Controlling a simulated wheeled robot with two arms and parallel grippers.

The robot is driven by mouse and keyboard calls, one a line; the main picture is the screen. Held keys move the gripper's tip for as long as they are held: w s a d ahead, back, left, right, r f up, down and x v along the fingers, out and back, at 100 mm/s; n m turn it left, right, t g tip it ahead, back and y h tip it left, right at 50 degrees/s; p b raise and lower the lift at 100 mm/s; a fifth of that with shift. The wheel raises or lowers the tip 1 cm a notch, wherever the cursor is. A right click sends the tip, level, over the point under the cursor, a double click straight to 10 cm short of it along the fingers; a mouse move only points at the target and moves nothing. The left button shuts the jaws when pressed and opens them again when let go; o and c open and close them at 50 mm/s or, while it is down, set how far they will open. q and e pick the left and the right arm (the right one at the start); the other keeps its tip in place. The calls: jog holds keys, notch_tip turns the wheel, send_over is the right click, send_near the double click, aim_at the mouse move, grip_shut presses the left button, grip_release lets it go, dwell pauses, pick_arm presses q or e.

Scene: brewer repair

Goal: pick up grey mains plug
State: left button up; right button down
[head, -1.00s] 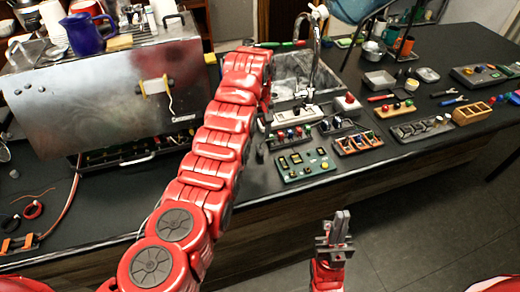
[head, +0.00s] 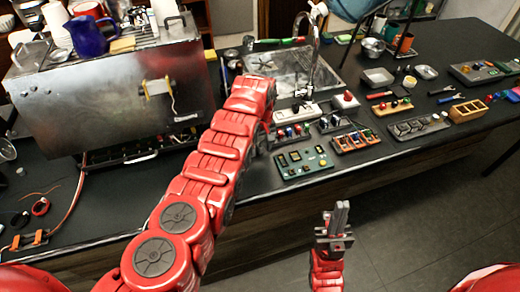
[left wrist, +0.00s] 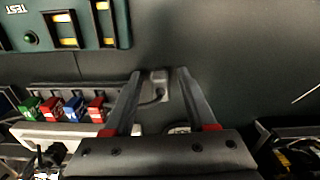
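The grey mains plug (left wrist: 159,86) shows in the left wrist view as a small grey block on the dark worktop, with a short dark cord beside it. My left gripper (left wrist: 159,73) is open, with one finger on each side of the plug. I cannot tell whether the fingers touch it. In the head view my red left arm hides the plug and most of the left gripper. My right gripper (head: 340,214) is shut and empty, pointing up in front of the counter.
A green test panel (head: 290,174) lies near the counter's front edge. A row of coloured parts (left wrist: 68,106) and a white power strip (left wrist: 48,137) lie close to the left gripper. A sink (head: 288,68) is behind, and the steel brewer (head: 105,90) stands at the left.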

pick_arm(q)
grip_shut()
jog(key=shift+w+r, duration=0.1)
jog(key=shift+r, duration=0.1)
dwell(0.3)
